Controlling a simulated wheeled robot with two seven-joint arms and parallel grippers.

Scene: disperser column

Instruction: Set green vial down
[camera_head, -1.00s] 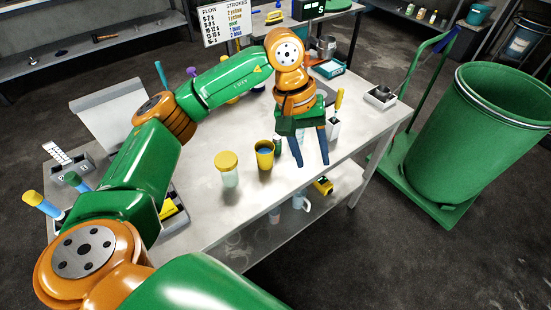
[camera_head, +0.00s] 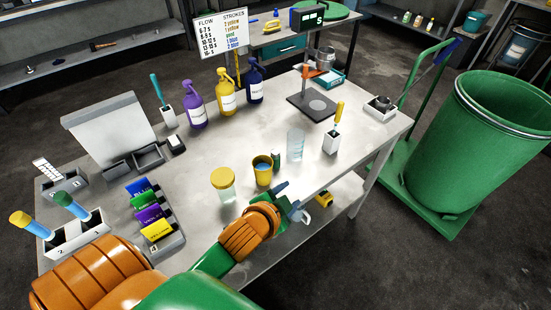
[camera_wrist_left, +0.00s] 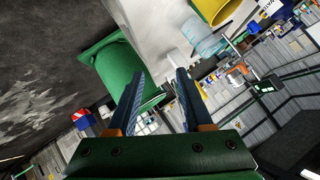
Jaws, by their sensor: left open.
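A small green upright thing (camera_head: 277,160), which looks like the green vial, stands on the table just right of the yellow cup (camera_head: 262,172). The cup partly hides it. My left gripper (camera_head: 293,201) is open and empty at the table's front edge, in front of the cup and the vial and apart from them. In the left wrist view its two fingers (camera_wrist_left: 160,74) are spread with nothing between them. The cup shows at the top there (camera_wrist_left: 215,8), but I cannot make out the vial. My right gripper is not in view.
A white holder (camera_head: 331,142) with a yellow-handled tool is farther right. Spray bottles (camera_head: 226,99) stand at the back.

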